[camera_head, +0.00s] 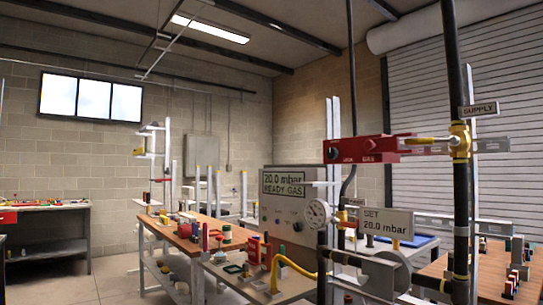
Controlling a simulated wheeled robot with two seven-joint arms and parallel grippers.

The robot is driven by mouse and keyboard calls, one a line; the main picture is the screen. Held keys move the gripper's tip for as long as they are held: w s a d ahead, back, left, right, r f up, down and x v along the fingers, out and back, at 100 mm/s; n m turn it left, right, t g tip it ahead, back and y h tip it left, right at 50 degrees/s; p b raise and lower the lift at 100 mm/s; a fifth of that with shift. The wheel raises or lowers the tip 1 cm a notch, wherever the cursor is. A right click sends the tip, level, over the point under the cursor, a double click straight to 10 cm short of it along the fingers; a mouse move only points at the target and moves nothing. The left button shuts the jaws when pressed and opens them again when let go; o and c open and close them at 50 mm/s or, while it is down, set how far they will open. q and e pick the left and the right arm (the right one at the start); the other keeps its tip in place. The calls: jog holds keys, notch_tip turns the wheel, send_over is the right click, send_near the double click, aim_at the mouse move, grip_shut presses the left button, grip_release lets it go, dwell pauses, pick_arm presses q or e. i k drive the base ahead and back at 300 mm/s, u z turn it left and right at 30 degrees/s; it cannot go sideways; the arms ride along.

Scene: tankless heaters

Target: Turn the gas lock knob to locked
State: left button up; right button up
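A red gas lock box (375,149) hangs in the right half of the view, beside a black vertical pipe. Its front carries small white lettering that seems to read "LOCK" and "GAS". A round dark knob (333,152) sits at its left end; its exact pointing direction is too small to read. Another dark round spot (370,145) shows above the right lettering. A yellow lever (427,141) extends from the box's right side towards a brass fitting (460,140) on the pipe. Neither of my grippers shows in this view.
A grey panel (286,237) reads "20.0 mbar READY GAS". A round gauge (317,213) and a sign (385,222) reading "SET 20.0 mbar" stand below the box. A black supply pipe (463,215) rises at right. Workbenches (185,242) hold several small parts.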

aim_at(331, 154)
jog(key=u, duration=0.15)
jog(key=i, duration=0.85)
jog(key=z, duration=0.35)
